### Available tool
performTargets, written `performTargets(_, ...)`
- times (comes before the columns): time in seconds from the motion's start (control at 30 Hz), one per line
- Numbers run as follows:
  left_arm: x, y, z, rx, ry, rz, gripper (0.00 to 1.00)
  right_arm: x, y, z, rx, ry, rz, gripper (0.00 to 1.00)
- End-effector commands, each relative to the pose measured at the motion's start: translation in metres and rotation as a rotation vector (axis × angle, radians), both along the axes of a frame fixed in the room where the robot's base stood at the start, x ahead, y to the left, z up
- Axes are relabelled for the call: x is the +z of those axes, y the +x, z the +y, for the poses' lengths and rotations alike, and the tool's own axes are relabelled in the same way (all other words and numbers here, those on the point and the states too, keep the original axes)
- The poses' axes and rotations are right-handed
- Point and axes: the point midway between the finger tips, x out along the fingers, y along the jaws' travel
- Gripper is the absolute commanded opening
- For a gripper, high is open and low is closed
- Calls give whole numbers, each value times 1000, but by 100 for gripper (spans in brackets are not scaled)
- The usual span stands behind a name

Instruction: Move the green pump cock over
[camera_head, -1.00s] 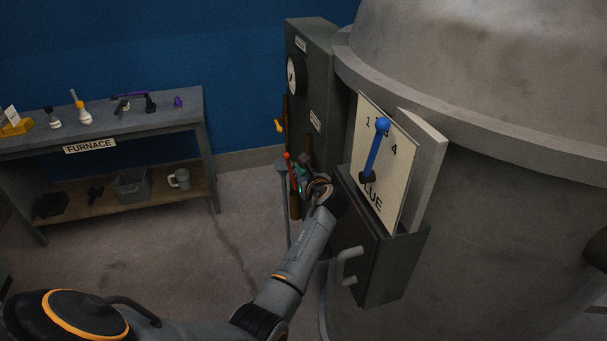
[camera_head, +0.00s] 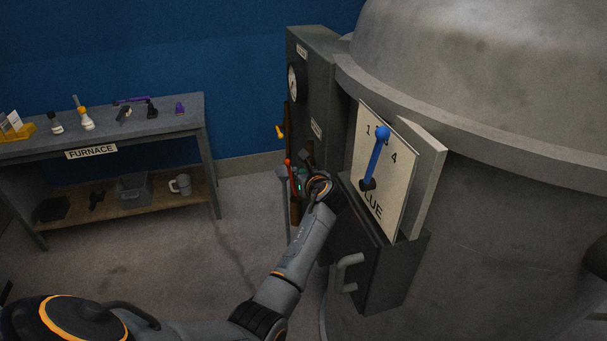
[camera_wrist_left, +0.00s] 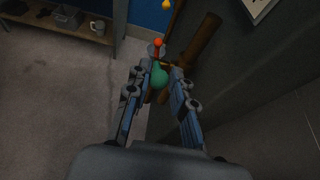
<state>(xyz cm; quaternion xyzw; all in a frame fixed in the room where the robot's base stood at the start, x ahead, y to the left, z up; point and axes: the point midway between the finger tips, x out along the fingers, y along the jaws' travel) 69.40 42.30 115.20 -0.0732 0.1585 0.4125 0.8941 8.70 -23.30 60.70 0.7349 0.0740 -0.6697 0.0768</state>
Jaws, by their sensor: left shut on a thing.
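The green pump cock (camera_wrist_left: 159,76) shows in the left wrist view as a rounded green piece between my fingers. My left gripper (camera_wrist_left: 156,80) is shut on it, with one finger on each side. In the head view my left gripper (camera_head: 301,177) is beside the dark cabinet, and its wrist hides most of the cock. A red-tipped lever (camera_head: 288,166) stands just beyond it; its red-orange tip (camera_wrist_left: 158,42) also shows in the left wrist view. My right gripper is not in view.
A large grey tank fills the right side, with a blue lever (camera_head: 376,155) on a numbered panel and a handled box (camera_head: 385,270) below. A grey cabinet (camera_head: 318,85) stands behind. A furnace bench (camera_head: 150,128) is at left. The floor between is clear.

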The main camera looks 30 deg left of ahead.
Motion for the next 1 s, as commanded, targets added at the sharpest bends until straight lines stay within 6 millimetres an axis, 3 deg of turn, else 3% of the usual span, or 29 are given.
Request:
performTargets(0.23,18,8,9,-2,7,-8,5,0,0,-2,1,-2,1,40)
performTargets(0.67,19,9,10,-2,5,-6,5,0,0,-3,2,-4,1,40)
performTargets(1.0,31,19,22,-2,6,-7,5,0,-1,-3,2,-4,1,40)
